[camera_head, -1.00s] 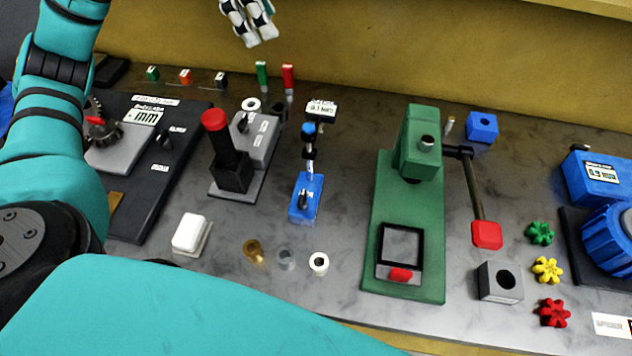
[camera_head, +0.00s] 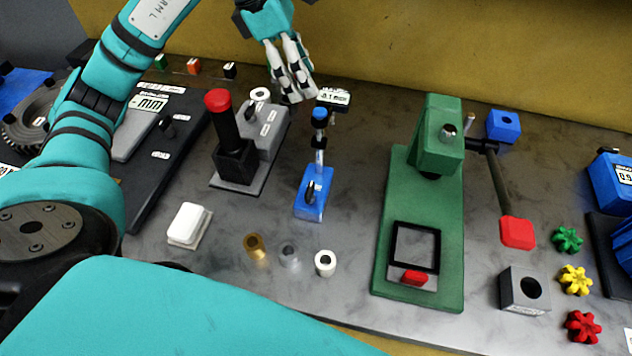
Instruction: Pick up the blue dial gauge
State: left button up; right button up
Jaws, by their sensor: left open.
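The blue dial gauge (camera_head: 313,193) stands upright on the grey bench, left of the middle of the view. My left gripper (camera_head: 297,94) is open and empty. In the picture its fingers point down just above and left of the gauge's display. The gripper appears apart from the gauge, though the exact depth gap is hard to tell. My right gripper is not in view.
A black post with a red knob (camera_head: 218,101) stands left of the gauge. A green press (camera_head: 396,207) with a red-ended lever stands to the right. A brass bush (camera_head: 254,246), a clear ring and a white ring (camera_head: 325,263) lie in front. A white block (camera_head: 188,224) sits front left.

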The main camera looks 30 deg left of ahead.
aim_at(319, 110)
pick_arm(q)
jog(key=x, duration=0.3)
jog(key=shift+d+f, duration=0.1)
jog(key=shift+f, duration=0.05)
jog(key=x, duration=0.1)
jog(key=p+x, duration=0.1)
jog(key=x, duration=0.1)
jog(key=p+x, duration=0.1)
jog(key=shift+s+f, duration=0.2)
jog(key=shift+f, duration=0.2)
jog(key=shift+w+d+f, duration=0.1)
jog(key=shift+f, duration=0.25)
jog(key=shift+c, duration=0.2)
grip_shut()
jog(key=shift+r, duration=0.1)
